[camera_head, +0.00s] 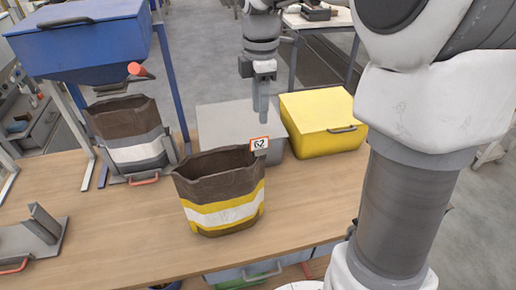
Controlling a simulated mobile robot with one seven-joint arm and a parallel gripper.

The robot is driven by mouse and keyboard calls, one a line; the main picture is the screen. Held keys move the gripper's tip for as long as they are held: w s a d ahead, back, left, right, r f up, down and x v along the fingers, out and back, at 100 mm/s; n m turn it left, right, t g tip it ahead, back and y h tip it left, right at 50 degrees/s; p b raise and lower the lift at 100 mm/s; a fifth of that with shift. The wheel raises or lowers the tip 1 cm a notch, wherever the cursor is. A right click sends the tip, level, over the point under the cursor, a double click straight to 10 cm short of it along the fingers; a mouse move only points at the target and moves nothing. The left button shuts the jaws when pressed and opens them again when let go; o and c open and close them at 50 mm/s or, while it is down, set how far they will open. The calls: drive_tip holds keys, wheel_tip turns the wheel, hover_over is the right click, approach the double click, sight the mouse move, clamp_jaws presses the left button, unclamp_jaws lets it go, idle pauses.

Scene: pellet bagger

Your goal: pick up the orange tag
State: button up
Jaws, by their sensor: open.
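The orange tag (259,144) is a small white card with an orange border and the number 62. It sits at the top right rim of a brown bag with yellow and white bands (222,208), which stands open on the wooden table. My gripper (262,112) is open and points down, above the tag in the picture and apart from it. Its fingers overlap each other in this view, so the gap between them is hard to see.
A yellow lidded box (322,120) and a grey box (215,125) stand behind the bag. A second brown bag (130,135) stands under a blue hopper (85,40) at left. A metal bracket (35,237) is at front left. The table (125,240) is clear around the bag's front.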

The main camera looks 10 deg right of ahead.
sight(259, 140)
wheel_tip(259, 140, down, 10)
drive_tip(key=shift+w+a, duration=0.1)
clamp_jaws()
idle(0.5)
idle(1.2)
